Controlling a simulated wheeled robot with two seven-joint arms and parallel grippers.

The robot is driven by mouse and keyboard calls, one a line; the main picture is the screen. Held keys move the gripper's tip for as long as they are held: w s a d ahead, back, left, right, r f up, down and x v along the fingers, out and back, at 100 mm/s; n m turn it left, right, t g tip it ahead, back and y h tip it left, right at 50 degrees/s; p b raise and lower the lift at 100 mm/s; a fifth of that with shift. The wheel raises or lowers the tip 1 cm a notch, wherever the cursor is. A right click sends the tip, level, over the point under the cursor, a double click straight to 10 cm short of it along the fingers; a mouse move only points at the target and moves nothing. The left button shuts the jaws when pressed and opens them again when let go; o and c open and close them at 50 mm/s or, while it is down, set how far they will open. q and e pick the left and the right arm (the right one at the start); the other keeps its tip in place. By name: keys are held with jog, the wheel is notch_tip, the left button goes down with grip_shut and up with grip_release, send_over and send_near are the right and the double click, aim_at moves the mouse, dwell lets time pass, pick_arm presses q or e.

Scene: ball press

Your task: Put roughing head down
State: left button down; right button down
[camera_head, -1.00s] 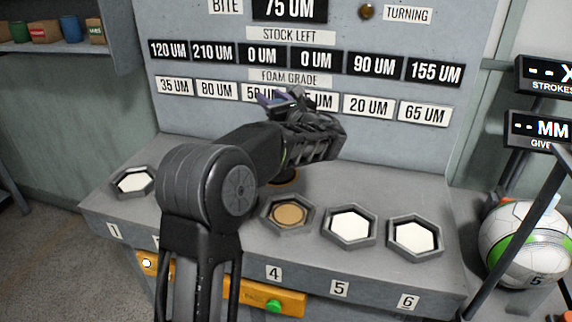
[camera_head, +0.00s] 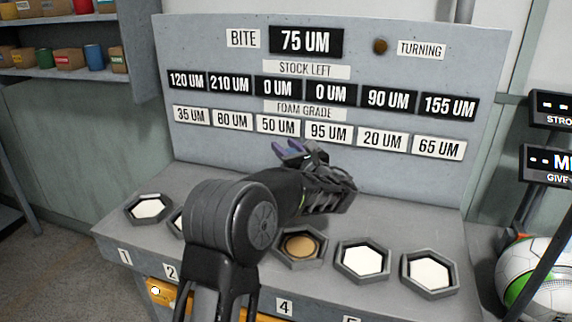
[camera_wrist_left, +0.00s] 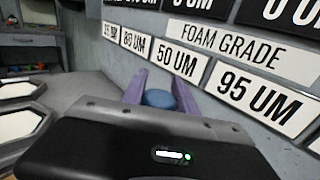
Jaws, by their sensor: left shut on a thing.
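My left gripper (camera_head: 288,150) is in front of the lower part of the label panel, above the back of the bench. Its purple fingers are shut on a blue rounded piece, the roughing head (camera_wrist_left: 160,98), seen between them in the left wrist view. The gripper points toward the panel, below the 50 UM and 95 UM labels. My right gripper is not in view.
The grey bench (camera_head: 120,238) has a row of hexagonal wells. Well one (camera_head: 148,208), five (camera_head: 362,262) and six (camera_head: 430,273) show white, and four (camera_head: 300,245) shows brown. My arm hides the third. A ball (camera_head: 540,280) sits at right. A shelf (camera_head: 75,82) stands at left.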

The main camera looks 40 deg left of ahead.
pick_arm(q)
jog(key=shift+f, duration=2.35)
jog(key=shift+f, duration=0.1)
jog(key=c, duration=1.4)
grip_release()
jog(key=shift+f, duration=0.2)
jog(key=o, duration=0.5)
jog(key=shift+c, duration=0.2)
jog(key=shift+r, duration=0.1)
